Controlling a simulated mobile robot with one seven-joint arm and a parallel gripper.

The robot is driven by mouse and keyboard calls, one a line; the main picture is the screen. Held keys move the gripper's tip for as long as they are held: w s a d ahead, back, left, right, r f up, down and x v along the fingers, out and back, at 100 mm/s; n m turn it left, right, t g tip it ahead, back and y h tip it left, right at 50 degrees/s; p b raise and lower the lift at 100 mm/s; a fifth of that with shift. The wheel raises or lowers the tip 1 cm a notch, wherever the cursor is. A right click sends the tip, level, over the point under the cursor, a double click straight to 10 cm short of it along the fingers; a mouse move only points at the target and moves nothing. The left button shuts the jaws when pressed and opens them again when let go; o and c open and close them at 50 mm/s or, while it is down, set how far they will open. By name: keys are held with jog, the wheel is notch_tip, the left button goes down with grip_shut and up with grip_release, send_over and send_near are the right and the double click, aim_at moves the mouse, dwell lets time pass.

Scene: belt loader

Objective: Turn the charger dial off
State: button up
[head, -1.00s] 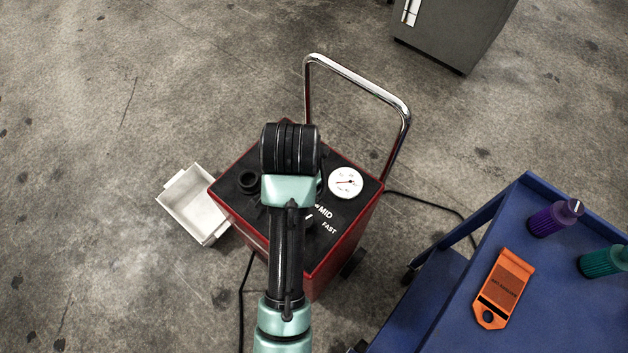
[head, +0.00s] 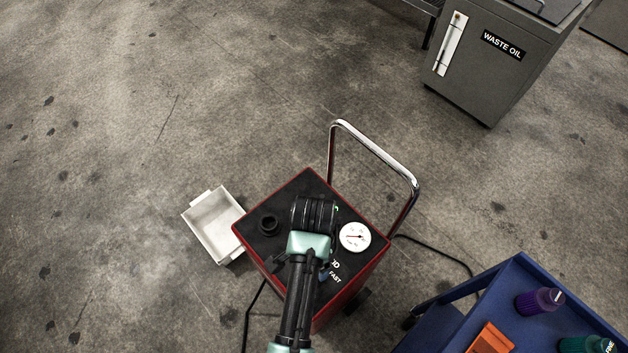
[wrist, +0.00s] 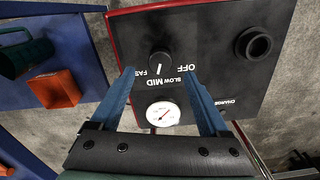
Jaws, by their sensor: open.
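The charger is a red box with a black top panel (head: 307,187) and a chrome handle, in the middle of the head view. In the wrist view its black round dial (wrist: 160,62) has a white pointer mark toward the upside-down MID label; OFF, SLOW and FAST are around it. My gripper (wrist: 158,76) is open, with its blue fingers reaching toward the panel on either side of the dial. I see no contact with the dial. A white gauge (wrist: 163,114) lies between the fingers, nearer the palm.
A blue cart (head: 521,268) with purple and green bottles and an orange item stands at right. A grey waste oil cabinet (head: 480,62) is at the upper right. A white bin (head: 212,226) sits on the floor left of the charger. A black socket (head: 267,224) stands up from the panel.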

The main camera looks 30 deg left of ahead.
notch_tip(320, 180, down, 5)
jog(key=shift+f, duration=0.15)
grip_shut()
dwell(0.5)
